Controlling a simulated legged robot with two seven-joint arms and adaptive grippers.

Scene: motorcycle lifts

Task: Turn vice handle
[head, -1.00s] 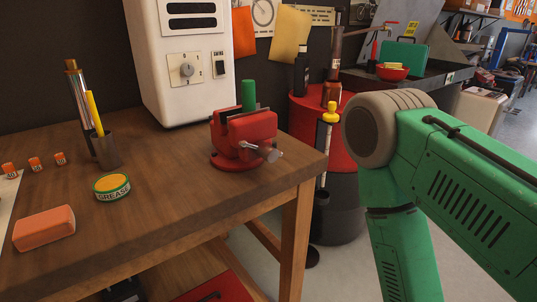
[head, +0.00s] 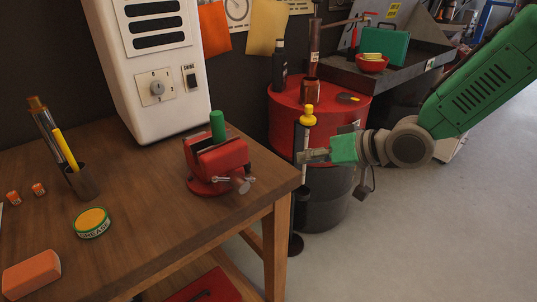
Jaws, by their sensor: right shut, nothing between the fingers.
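A red vice (head: 218,163) stands near the right edge of the wooden workbench, with a green cylinder (head: 217,126) upright at its jaws. The vice handle (head: 240,183), a metal bar through a grey screw end, faces front right and lies about level. My right gripper (head: 306,156) is shut and empty. It points left toward the vice from beyond the bench's right edge, clearly apart from the handle. My left gripper is not in view.
The workbench (head: 140,225) holds a grease tin (head: 91,222), an orange block (head: 31,274) and a cup of tools (head: 82,182). A white machine (head: 158,85) stands behind. A yellow-topped black stand (head: 304,135) and red drum (head: 320,112) are close to my right gripper.

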